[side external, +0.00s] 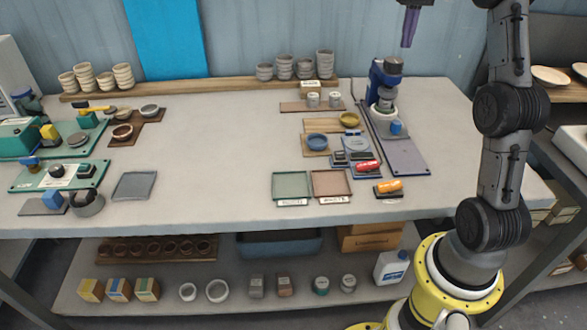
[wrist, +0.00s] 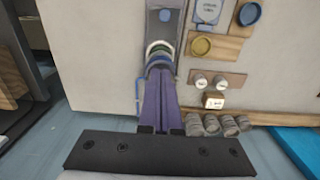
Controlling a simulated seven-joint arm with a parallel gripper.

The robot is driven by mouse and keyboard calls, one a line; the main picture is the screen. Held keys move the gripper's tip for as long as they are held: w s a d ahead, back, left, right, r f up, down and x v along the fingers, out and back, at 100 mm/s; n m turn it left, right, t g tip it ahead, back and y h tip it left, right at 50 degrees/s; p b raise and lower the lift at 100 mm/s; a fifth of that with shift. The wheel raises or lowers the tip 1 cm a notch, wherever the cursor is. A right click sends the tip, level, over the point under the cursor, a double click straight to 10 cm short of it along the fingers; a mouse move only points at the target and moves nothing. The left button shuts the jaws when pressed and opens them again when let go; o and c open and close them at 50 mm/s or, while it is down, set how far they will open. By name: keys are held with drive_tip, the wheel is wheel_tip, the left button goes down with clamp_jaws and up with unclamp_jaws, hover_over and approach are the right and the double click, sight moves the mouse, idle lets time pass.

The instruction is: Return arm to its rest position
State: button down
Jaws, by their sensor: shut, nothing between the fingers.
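My gripper (side external: 409,28) hangs at the top of the side external view, high above the back right of the workbench (side external: 220,150). Its purple fingers point down and are shut together with nothing between them. In the wrist view the shut fingers (wrist: 160,80) reach up from the dark mount, in front of a blue-and-grey device. My gripper is apart from the bench and everything on it. The upper part of my arm is cut off by the picture's top edge.
The blue-and-grey device (side external: 386,90) stands upright at the bench's back right. Stacked bowls (side external: 324,64) line the back shelf. A green tray (side external: 292,184) and a brown tray (side external: 330,183) lie near the front edge. The middle left of the bench is clear.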

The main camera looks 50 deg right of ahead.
drive_tip(key=s+a+r+n+t, duration=0.1)
drive_tip(key=a+r+n, duration=0.15)
drive_tip(key=a, duration=0.55)
drive_tip(key=s+a+r+n+t+h, duration=0.1)
drive_tip(key=s+a+r, duration=0.1)
drive_tip(key=a+r, duration=0.35)
drive_tip(key=s+a+r+n+t, duration=0.1)
drive_tip(key=a+n, duration=0.1)
drive_tip(key=a, duration=0.7)
drive_tip(key=s+a+f+n+t, duration=0.25)
drive_tip(key=s+a+f, duration=0.25)
drive_tip(key=s+a, duration=0.45)
drive_tip(key=s+a+f+n+y, duration=0.1)
drive_tip(key=s+f, duration=0.3)
drive_tip(key=f, duration=0.6)
drive_tip(key=shift+a, duration=0.2)
drive_tip(key=shift+s, duration=0.1)
